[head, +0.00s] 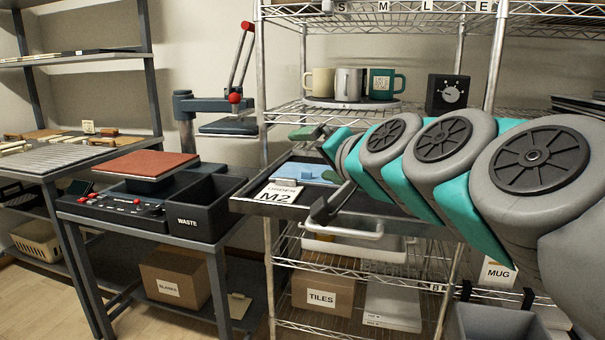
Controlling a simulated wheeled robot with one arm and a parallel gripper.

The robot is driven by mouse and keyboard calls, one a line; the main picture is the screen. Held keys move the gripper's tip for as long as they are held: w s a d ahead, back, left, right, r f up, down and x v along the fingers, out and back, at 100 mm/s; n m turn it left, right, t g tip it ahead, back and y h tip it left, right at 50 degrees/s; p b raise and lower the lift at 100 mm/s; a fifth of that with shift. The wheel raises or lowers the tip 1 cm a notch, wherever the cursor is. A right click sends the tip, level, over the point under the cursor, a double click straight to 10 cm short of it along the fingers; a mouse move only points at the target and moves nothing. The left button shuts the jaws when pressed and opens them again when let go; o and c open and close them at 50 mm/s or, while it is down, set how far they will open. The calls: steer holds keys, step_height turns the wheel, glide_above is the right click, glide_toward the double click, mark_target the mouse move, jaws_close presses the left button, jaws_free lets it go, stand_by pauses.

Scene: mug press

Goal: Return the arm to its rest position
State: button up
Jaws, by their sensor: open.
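My arm (435,145), grey and teal with round dark joint covers, reaches in from the right edge toward the middle of the view. My gripper (318,170) is at its far end, in front of the wire shelf and over the dark tray (240,203). Its jaws stand apart, and I see nothing held between them.
A heat press (228,126) with a red-knobbed handle stands left of the shelf. Three mugs (348,84) stand on a round plate on the shelf, beside a black timer (448,93). A "WASTE" bin (199,205) is on the left table. Grey bins hang at the lower right.

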steer(key=s+d+f+n+g+h, duration=0.15)
steer(key=s+f+g, duration=0.3)
steer(key=f, duration=0.65)
steer(key=s+f+n+g, duration=0.3)
steer(key=s+f, duration=0.3)
steer(key=f, duration=0.5)
steer(key=s+d+f+g+h, duration=0.1)
steer(key=s+d+f+g, duration=0.1)
steer(key=s, duration=0.5)
steer(key=s+d+f+n+g+h, duration=0.1)
steer(key=s+d+f+g+h, duration=0.1)
steer(key=s+d+f, duration=0.3)
steer(key=s+d+f+g+h, duration=0.1)
steer(key=s+d+f+g, duration=0.3)
steer(key=s, duration=0.5)
step_height(320, 180, down, 3)
steer(key=shift+d+r+h, duration=0.1)
steer(key=shift+d+h, duration=0.1)
steer(key=shift+h, duration=0.15)
steer(key=shift+n, duration=0.25)
